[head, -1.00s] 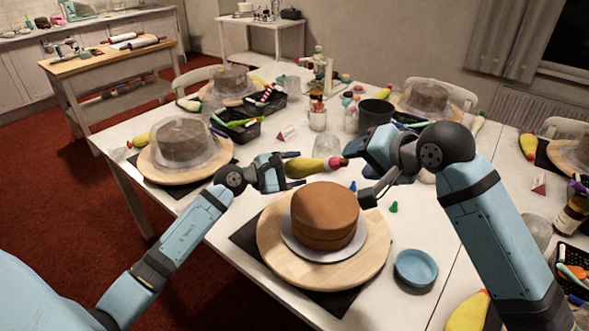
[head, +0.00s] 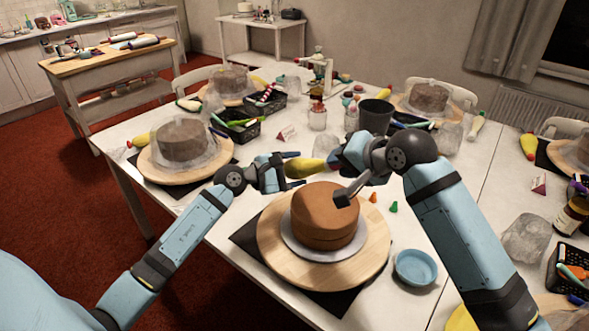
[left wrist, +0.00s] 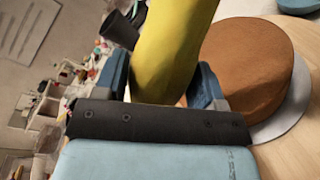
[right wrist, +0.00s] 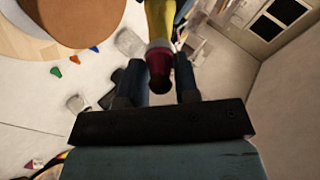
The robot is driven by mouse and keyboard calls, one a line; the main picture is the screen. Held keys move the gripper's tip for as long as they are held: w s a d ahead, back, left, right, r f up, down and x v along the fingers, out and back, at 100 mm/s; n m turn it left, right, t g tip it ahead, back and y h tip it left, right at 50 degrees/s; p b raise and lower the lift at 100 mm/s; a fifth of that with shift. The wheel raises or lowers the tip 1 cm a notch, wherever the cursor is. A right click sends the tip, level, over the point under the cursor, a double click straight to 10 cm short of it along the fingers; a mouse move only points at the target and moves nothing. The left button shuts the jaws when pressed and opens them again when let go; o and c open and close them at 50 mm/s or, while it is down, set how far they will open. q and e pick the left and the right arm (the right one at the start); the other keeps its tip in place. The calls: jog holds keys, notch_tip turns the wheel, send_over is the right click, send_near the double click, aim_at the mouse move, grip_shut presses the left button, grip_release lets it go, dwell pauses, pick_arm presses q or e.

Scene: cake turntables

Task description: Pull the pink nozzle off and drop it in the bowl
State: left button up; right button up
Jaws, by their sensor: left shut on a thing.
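My left gripper (head: 287,168) is shut on the yellow piping bag (head: 308,167), which lies level above the table behind the cake. The bag fills the space between the fingers in the left wrist view (left wrist: 172,55). The pink nozzle (right wrist: 158,66) sits on the bag's tip beyond a pale collar, dark pink in the right wrist view. My right gripper (right wrist: 161,88) is open, with the nozzle between its fingers, closer to the left one. In the head view the right gripper hides the nozzle. The blue bowl (head: 416,270) stands on the table at the right of the turntable.
A brown cake (head: 325,213) on a wooden turntable (head: 275,245) stands below the grippers. Small loose nozzles, orange (head: 373,197) and green (head: 394,207), stand right of it. A dark cup (head: 376,117) and clear jars are behind.

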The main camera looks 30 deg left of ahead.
jog(key=shift+c, duration=0.7)
pick_arm(q)
jog(key=shift+o, duration=0.4)
pick_arm(e)
jog(key=shift+d, duration=0.1)
jog(key=shift+r, duration=0.1)
jog(key=shift+v, duration=2.5)
